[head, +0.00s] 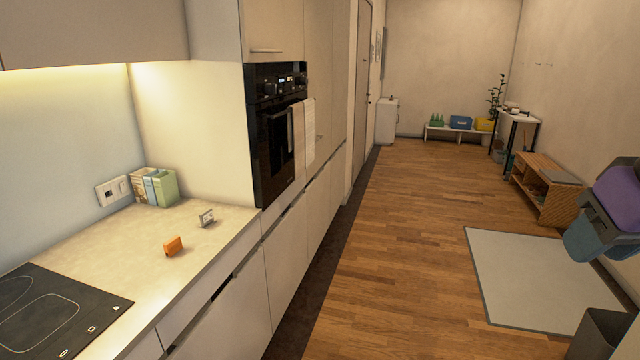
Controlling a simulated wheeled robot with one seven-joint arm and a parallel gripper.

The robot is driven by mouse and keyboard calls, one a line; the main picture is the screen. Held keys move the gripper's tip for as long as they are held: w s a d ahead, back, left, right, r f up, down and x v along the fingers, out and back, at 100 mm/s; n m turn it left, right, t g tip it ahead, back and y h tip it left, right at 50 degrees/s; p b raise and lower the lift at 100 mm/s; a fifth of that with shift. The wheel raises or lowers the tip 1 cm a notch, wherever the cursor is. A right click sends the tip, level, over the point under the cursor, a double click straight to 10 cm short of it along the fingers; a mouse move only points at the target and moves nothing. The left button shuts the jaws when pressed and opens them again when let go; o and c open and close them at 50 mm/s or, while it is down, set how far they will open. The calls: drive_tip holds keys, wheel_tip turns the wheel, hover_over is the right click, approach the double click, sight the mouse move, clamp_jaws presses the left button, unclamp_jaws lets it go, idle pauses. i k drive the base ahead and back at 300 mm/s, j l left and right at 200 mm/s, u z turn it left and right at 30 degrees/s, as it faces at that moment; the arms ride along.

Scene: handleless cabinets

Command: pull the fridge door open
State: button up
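No door in the head view can be told for certain as the fridge door. Tall beige cabinet panels (325,75) stand just past the built-in black oven (279,140) on the left, and they look shut. A small white box-like unit (387,121) stands far off by the back wall; I cannot tell what it is.
The counter (205,235) with a black hob (55,315) runs along the left. A towel (303,132) hangs on the oven. The wooden floor (400,230) is clear down the middle. A pale rug (535,275), wooden bench (548,190) and dark bin (603,333) are right.

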sight(318, 22)
drive_tip(key=i, duration=1.85)
drive_tip(key=i+u, duration=0.15)
drive_tip(key=i, duration=0.4)
drive_tip(key=i+l+u, duration=0.15)
drive_tip(key=i, duration=0.35)
drive_tip(key=i+l+u, duration=0.15)
drive_tip(key=i, duration=0.35)
drive_tip(key=i+l+u, duration=0.1)
drive_tip(key=i+l, duration=0.15)
drive_tip(key=i, duration=0.25)
